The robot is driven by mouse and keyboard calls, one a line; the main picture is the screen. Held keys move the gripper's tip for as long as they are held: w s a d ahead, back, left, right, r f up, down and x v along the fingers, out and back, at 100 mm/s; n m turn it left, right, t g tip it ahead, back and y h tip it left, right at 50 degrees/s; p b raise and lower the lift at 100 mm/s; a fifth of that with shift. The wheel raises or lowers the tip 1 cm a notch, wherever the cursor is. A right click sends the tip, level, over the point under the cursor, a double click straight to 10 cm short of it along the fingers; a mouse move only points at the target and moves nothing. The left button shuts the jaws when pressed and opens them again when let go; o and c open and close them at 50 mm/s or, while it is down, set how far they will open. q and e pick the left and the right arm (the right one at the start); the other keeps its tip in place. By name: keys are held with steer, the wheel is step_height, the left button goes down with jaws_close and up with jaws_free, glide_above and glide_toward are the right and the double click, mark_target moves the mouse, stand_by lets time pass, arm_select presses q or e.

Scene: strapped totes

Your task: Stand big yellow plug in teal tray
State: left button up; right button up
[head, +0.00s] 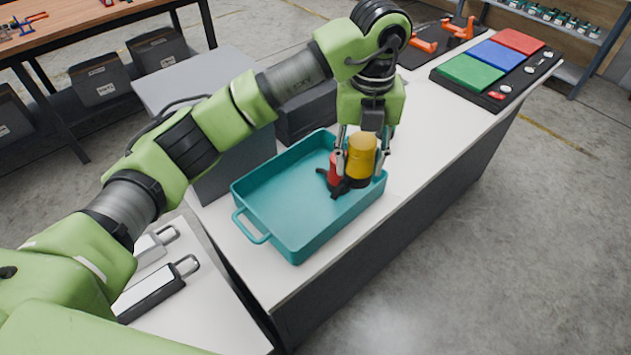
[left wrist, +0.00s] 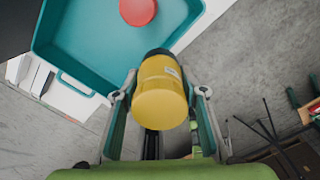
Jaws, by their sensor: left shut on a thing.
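The big yellow plug (head: 361,157) is upright between the fingers of my left gripper (head: 354,160), which is shut on it. In the left wrist view the yellow plug (left wrist: 160,94) sits between both fingers of the left gripper (left wrist: 159,95), its dark end pointing away. The teal tray (head: 262,183) is on the white bench. The plug is over the tray's right end; whether it touches the floor is unclear. A red plug (head: 336,165) with a dark base stands in the tray beside it, partly hidden by a finger. My right gripper is not in view.
A black board with green (head: 470,72), blue and red panels lies farther along the bench. Orange tools (head: 424,45) lie on a dark mat near it. A grey box (head: 233,150) is left of the tray. The tray's left part is empty.

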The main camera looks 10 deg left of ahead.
arm_select(q)
steer(key=shift+d+r, duration=0.1)
steer(key=shift+d, duration=0.25)
steer(key=a+f+p, duration=0.1)
steer(key=a+f, duration=0.2)
steer(key=a, duration=0.1)
steer(key=a+f+p, duration=0.2)
steer(key=a, duration=0.2)
steer(key=a+f+p, duration=0.2)
steer(key=a+f, duration=0.1)
steer(key=a, duration=0.2)
steer(key=shift+s+f, duration=0.15)
steer(key=shift+f, duration=0.2)
steer(key=f+p, duration=0.2)
steer(key=f, duration=0.1)
steer(key=shift+a, duration=0.35)
steer(key=shift+f, duration=0.5)
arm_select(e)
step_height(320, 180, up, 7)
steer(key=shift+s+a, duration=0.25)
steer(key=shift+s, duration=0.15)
